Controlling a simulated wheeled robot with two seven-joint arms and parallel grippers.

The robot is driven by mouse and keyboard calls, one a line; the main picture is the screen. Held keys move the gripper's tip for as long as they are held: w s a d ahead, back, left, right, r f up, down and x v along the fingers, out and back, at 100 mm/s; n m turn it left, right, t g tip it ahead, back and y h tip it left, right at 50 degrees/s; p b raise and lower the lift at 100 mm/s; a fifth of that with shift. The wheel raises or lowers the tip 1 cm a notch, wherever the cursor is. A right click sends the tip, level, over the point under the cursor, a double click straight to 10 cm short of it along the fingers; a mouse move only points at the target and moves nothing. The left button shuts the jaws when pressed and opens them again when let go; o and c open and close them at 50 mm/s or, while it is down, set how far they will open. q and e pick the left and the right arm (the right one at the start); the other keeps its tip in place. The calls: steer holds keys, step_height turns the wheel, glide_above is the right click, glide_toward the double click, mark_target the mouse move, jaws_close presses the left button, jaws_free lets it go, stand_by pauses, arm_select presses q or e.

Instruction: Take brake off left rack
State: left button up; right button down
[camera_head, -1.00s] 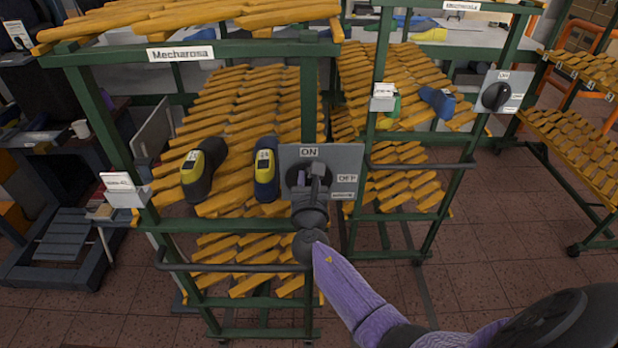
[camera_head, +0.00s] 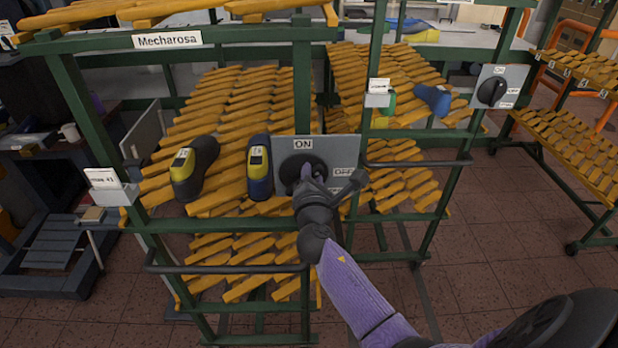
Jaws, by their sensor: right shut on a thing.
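The left rack (camera_head: 172,229) has a green frame, yellow slatted shelves and a "Mecharosa" label. A grey brake plate (camera_head: 345,150) marked ON and OFF is on its right front post. A round black brake knob (camera_head: 292,168) sits on the plate. My right gripper (camera_head: 308,176) is shut on the knob and partly hides it, so its exact angle is hard to read. A dark finger-like part of my gripper points right, below the OFF label. My left gripper is not in view.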

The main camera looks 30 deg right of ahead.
steer(key=m, duration=0.1)
steer(key=f+m+b, duration=0.1)
steer(key=shift+s+d+m, duration=0.1)
steer(key=shift+d+m, duration=0.05)
steer(key=shift+m, duration=0.25)
steer(key=m+b, duration=0.1)
steer(key=m, duration=0.1)
steer(key=shift+s+d+f+m+b, duration=0.1)
steer(key=shift+f+m+b, duration=0.05)
steer(key=shift+m+b, duration=0.2)
steer(key=shift+f+m+b, duration=0.15)
steer(key=shift+m+b, duration=0.25)
steer(key=shift+m, duration=0.5)
steer(key=shift+f+m+b, duration=0.15)
steer(key=shift+m+b, duration=0.2)
steer(key=shift+m, duration=0.5)
steer(key=c, duration=0.5)
jaws_free()
